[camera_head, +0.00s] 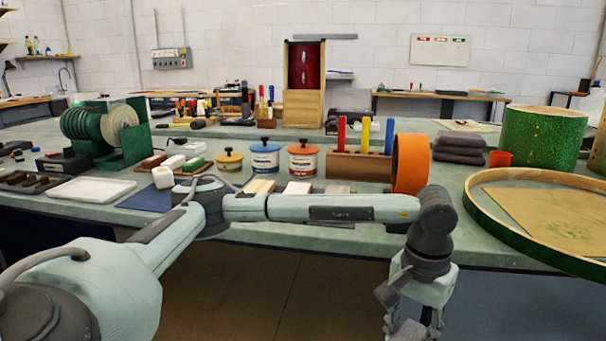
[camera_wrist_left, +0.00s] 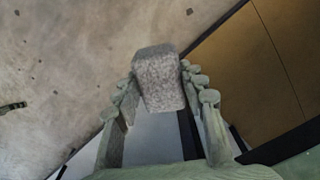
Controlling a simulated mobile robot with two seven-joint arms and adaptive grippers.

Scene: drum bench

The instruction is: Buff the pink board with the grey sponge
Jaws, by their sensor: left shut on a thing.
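My left gripper (camera_head: 414,326) hangs low in front of the bench edge, at the bottom of the head view. In the left wrist view it is shut on the grey sponge (camera_wrist_left: 159,80), a speckled block held between its fingertips. I cannot clearly make out the sponge in the head view. Several small flat boards lie on the bench just behind my left forearm, partly hidden by it. One is pale yellow (camera_head: 260,186). Another looks pale, faintly pinkish (camera_head: 298,187), and I cannot tell surely whether it is the pink board. My right gripper is not in view.
On the bench (camera_head: 450,215) stand blue-lidded (camera_head: 265,157) and orange-lidded (camera_head: 303,158) tins, a wooden holder (camera_head: 357,166) with coloured sticks, and an orange ring (camera_head: 411,163). A large drum hoop (camera_head: 478,210) lies at right. A white tray (camera_head: 90,189) is at left.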

